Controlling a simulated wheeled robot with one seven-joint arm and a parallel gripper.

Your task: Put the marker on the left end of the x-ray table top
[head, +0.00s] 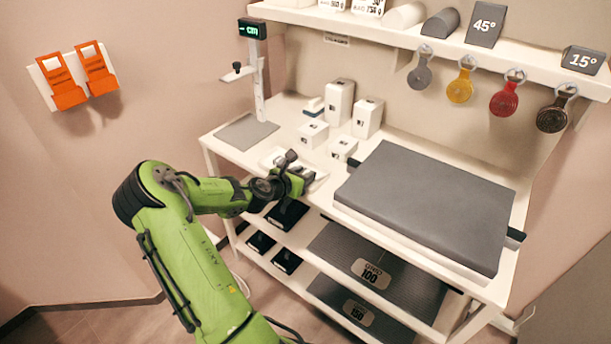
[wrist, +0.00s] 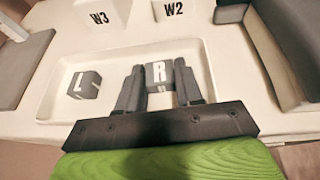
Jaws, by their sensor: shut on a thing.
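My gripper (wrist: 159,88) is shut on a small grey block marker with a white face lettered R (wrist: 158,72). The block sits between the fingertips, low over or in a shallow white tray (wrist: 60,62); I cannot tell whether it touches the tray floor. A similar block lettered L (wrist: 84,85) lies in the tray, left of the fingers. In the head view my gripper (head: 296,178) is over the tray, left of the thick dark grey table top (head: 430,200), and hides the marker. The table top's upper face is bare.
White boxes, among them W3 (wrist: 98,17) and W2 (wrist: 174,9), stand behind the tray. A measuring post (head: 258,85) stands at back left beside a grey mat (head: 240,132). A shelf (head: 430,40) with hanging coloured tags runs above.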

